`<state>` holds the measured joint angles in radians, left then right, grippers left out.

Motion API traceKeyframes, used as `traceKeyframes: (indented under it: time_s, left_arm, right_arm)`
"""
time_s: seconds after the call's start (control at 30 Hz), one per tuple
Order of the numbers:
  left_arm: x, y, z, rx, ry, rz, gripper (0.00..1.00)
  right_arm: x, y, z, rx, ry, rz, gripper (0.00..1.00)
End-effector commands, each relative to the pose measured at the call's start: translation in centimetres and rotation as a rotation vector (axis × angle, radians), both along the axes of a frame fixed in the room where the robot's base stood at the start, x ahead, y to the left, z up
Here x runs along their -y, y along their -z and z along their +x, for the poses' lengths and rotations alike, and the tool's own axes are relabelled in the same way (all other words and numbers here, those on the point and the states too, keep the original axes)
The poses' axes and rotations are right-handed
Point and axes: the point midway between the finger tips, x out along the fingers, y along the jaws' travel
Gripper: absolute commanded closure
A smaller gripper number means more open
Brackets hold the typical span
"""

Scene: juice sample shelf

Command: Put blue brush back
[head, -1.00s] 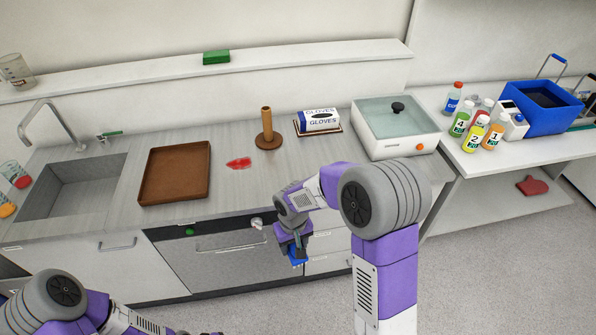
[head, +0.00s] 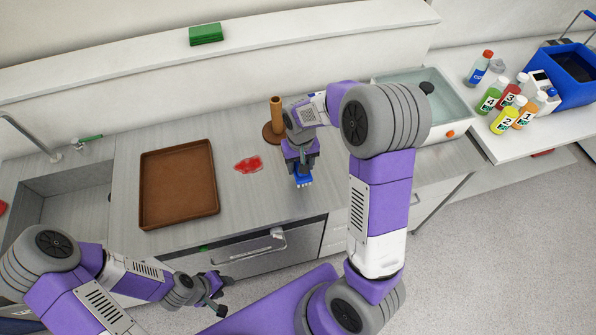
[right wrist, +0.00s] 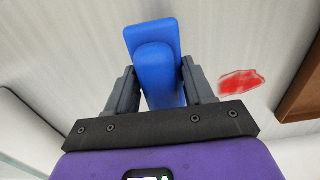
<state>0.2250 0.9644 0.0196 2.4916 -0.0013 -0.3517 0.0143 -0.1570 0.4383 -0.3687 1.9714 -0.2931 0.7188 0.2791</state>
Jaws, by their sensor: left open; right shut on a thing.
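The blue brush (head: 303,178) is in my right gripper (head: 301,168), which is shut on it. In the head view the brush points down over the front part of the counter, with pale bristles at its lower end. In the right wrist view the blue brush (right wrist: 155,65) stands between the two dark fingers of my right gripper (right wrist: 160,85). My left gripper (head: 217,292) is open and empty, low in front of the counter. A red spill (head: 248,165) lies on the counter to the left of the brush; it also shows in the right wrist view (right wrist: 240,81).
A brown tray (head: 212,190) lies left of the spill. A wooden peg stand (head: 276,115) is behind my right gripper. A green block (head: 206,34) sits on the shelf. Several bottles (head: 507,116) and a blue bin (head: 562,80) stand on the right table. A water bath (head: 450,125) is partly hidden by my arm.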

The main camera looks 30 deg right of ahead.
Motion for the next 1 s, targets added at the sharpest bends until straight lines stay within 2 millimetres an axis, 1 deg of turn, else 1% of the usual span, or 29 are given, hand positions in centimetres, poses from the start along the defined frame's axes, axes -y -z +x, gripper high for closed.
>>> traceKeyframes:
  time_s: [0.03, 0.17, 0.27, 0.43, 0.7, 0.83, 0.87, 1.0]
  left_arm:
    - [0.0, 0.2, 0.0, 0.000, 0.000, 0.000, 0.57]
    - [0.0, 0.2, 0.0, 0.001, 0.000, 0.000, 0.57]
    - [0.0, 0.3, 0.0, 0.001, 0.000, 0.000, 0.57]
    - [0.0, 0.6, 0.1, 0.001, 0.000, 0.000, 0.57]
    - [0.0, 0.6, 0.1, 0.001, 0.000, 0.000, 0.57]
    - [0.0, 1.0, 0.1, 0.001, 0.000, 0.000, 0.57]
    - [0.0, 0.9, 0.1, 0.001, 0.000, 0.000, 0.57]
    - [0.0, 0.8, 0.1, 0.001, 0.000, 0.000, 0.57]
  right_arm:
    - [0.0, 0.8, 0.0, -0.002, 0.000, -0.001, 0.86]
    - [0.0, 1.7, 0.0, 0.000, 0.000, 0.000, 0.86]
    - [0.0, 2.7, 0.0, 0.000, -0.001, 0.000, 0.86]
    - [0.0, 5.0, 0.0, -0.001, 0.000, -0.001, 0.86]
    - [0.0, 5.1, 0.1, 0.003, -0.001, 0.000, 0.86]
    - [0.0, 5.6, 0.1, 0.002, -0.001, 0.001, 0.86]
    - [0.0, 5.5, 0.1, 0.002, -0.001, 0.001, 0.43]
    - [0.0, 5.4, 0.1, 0.002, 0.000, 0.001, 0.22]
